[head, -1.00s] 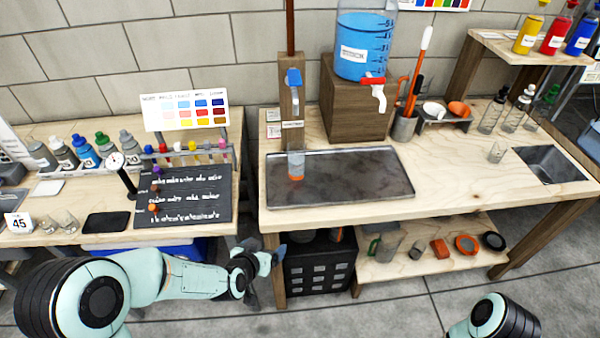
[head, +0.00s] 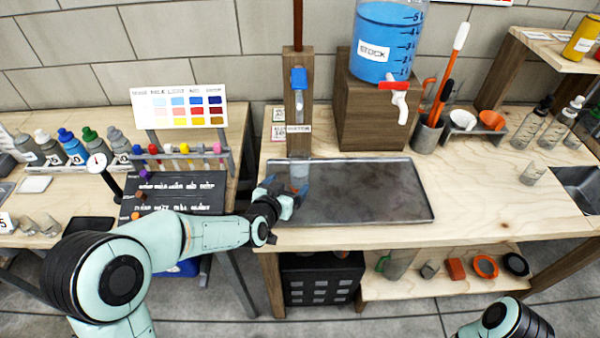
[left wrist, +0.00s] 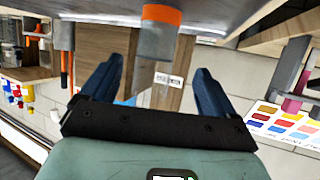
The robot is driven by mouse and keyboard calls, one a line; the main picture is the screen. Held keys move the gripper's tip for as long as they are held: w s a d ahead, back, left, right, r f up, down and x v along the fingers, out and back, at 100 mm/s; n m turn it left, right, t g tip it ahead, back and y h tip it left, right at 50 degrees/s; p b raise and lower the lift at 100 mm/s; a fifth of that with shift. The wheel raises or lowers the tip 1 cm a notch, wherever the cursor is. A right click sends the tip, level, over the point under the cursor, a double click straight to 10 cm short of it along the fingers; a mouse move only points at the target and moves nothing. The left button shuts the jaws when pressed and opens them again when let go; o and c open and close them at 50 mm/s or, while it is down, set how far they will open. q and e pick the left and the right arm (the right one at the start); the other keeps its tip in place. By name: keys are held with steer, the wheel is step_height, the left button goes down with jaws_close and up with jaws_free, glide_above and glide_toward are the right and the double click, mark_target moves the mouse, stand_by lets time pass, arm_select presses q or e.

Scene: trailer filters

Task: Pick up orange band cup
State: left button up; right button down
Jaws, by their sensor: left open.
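The orange band cup, a clear cup with an orange band near its base, stands upright on the dark metal tray (head: 380,192). In the head view its upper part (head: 299,168) shows behind my left gripper (head: 288,188), whose fingers hide the band. In the left wrist view, which is upside down, the cup (left wrist: 158,38) lies ahead of the gap between the blue fingers. My left gripper (left wrist: 158,72) is open and empty, and the fingers appear not to be closed on the cup. My right gripper is out of view; only part of that arm shows at the lower right.
A black chalkboard (head: 178,192) lies on the left table. The tray's right part is clear.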

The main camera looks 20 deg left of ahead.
mark_target(296, 178)
arm_select(q)
steer(key=x, duration=0.7)
steer(key=shift+d+r, duration=0.1)
steer(key=shift+d, duration=0.15)
steer(key=c, duration=1.2)
